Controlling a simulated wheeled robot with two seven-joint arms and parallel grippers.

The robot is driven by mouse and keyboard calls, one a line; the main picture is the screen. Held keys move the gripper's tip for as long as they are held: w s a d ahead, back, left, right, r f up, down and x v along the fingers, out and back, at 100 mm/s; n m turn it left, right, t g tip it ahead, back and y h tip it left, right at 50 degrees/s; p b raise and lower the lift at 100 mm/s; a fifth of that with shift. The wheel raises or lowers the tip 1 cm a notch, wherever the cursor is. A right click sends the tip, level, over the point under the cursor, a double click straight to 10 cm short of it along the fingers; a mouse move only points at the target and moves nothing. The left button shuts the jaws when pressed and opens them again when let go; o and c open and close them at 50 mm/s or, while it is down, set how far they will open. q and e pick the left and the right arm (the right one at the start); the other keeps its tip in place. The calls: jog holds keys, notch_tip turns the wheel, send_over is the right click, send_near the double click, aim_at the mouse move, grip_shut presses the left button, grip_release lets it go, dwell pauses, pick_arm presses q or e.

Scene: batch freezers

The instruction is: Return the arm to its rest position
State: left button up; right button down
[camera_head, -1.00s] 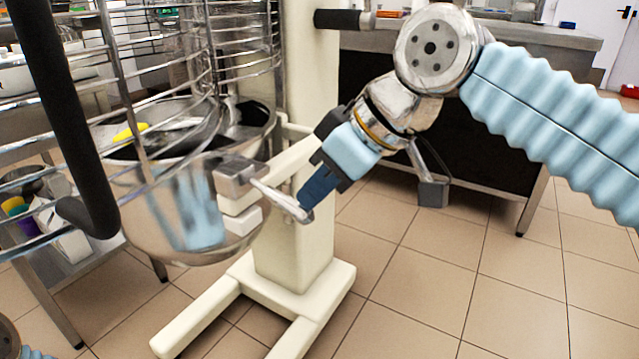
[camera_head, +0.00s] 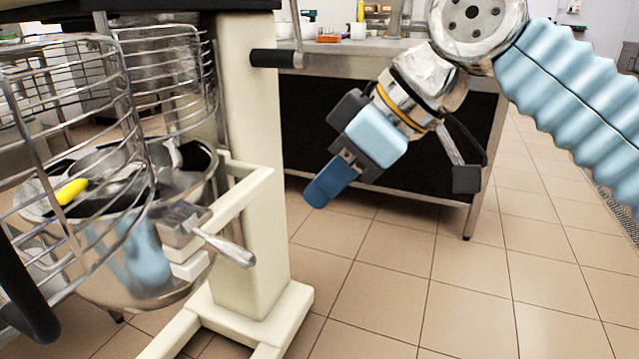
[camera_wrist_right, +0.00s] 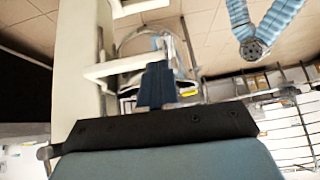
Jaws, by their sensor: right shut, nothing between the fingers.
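My right arm (camera_head: 570,95) comes in from the upper right in the head view, in a light blue ribbed sleeve. My right gripper (camera_head: 322,190) points down and to the left, with its dark blue fingers shut and nothing between them. It is in free air to the right of the mixer's metal lever (camera_head: 228,248), apart from it. In the right wrist view the shut fingers (camera_wrist_right: 156,86) point toward the mixer's pale frame (camera_wrist_right: 127,66). My left gripper does not show; a blue ribbed arm with a round joint (camera_wrist_right: 254,48) shows in the wrist view.
A cream mixer column (camera_head: 245,130) stands at the left with a steel bowl (camera_head: 130,265) and a wire guard (camera_head: 165,75). A black-ended handle (camera_head: 275,57) sticks out to the right. A steel table (camera_head: 470,150) stands behind the gripper. The tiled floor (camera_head: 480,300) at the right is clear.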

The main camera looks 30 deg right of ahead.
dwell(0.3)
jog(key=w+a+f+m+g+p, duration=0.1)
jog(key=w+a+f+m+p, duration=0.15)
jog(key=w+f, duration=0.6)
jog(key=w+a+f+m+g+p, duration=0.1)
jog(key=w+a+f, duration=0.2)
jog(key=w+f, duration=0.55)
notch_tip(320, 180, down, 14)
jog(key=w+a+m+p, duration=0.1)
jog(key=w+p, duration=0.1)
jog(key=s+a+f+m+g+h+p, duration=0.15)
jog(key=s+f, duration=0.25)
jog(key=f, duration=1)
jog(key=s+f+m+g+p, duration=0.1)
jog(key=s+f+m+p, duration=0.1)
jog(key=s+f, duration=0.9)
jog(key=s+m, duration=0.1)
jog(key=s, duration=0.2)
jog(key=shift+s+a+f+m, duration=0.15)
jog(key=shift+s+f+m, duration=0.15)
jog(key=shift+f, duration=0.1)
jog(key=shift+w+y, duration=0.1)
jog(key=shift+y, duration=0.15)
